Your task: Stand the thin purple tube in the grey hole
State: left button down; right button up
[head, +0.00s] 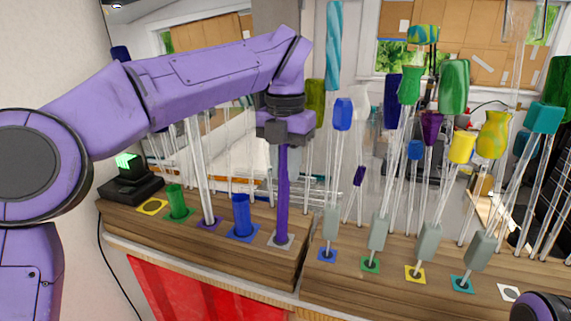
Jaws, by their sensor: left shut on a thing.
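The thin purple tube (282,195) is upright below my left gripper (285,136), which is shut on its upper end. The tube's lower end meets the grey square (289,243) that marks the grey hole, near the right end of the left wooden bench. The hole itself is hidden by the tube, and I cannot tell how deep the end sits. My right gripper is not in view; only a purple part of my right arm shows at the bottom right corner.
A wide blue tube (241,217) stands close to the left, then a clear tube (202,175) and a green tube (177,203). The yellow-marked hole (152,206) is empty. On the right bench (385,297), several glass rods with grey blocks stand close by.

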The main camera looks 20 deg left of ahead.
aim_at(286, 153)
pick_arm(q)
jog(key=c, duration=1.2)
grip_release()
jog(key=shift+w, duration=0.1)
notch_tip(286, 153, up, 6)
jog(key=p, duration=0.5)
jog(key=shift+f, duration=0.25)
jog(key=shift+r, duration=2.75)
